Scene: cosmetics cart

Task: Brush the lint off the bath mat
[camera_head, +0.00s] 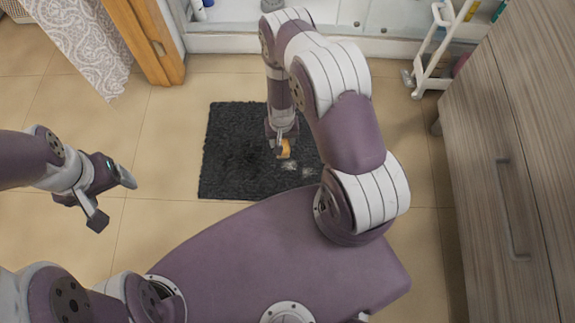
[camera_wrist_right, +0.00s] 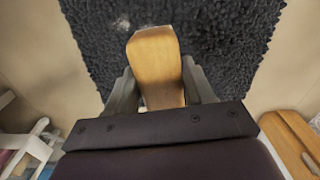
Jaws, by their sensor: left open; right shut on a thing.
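The dark grey shaggy bath mat (camera_head: 232,150) lies flat on the tiled floor in the head view. It also fills the upper part of the right wrist view (camera_wrist_right: 215,35). Pale lint (camera_head: 290,166) sits on the mat beside my right gripper, with another tuft (camera_head: 307,172) to its right. A lint patch (camera_wrist_right: 121,24) shows at the upper left in the right wrist view. My right gripper (camera_head: 283,146) is shut on a wooden-backed brush (camera_wrist_right: 155,62) over the mat. The brush's underside is hidden. My left gripper (camera_head: 115,199) is open and empty, left of the mat.
A wooden drawer cabinet (camera_head: 500,130) stands at the right. A white cart (camera_head: 435,50) stands at the upper right. A wooden post (camera_head: 150,45) and patterned cloth (camera_head: 85,40) are at the upper left. A white ledge (camera_head: 225,43) runs behind the mat. Floor left of the mat is clear.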

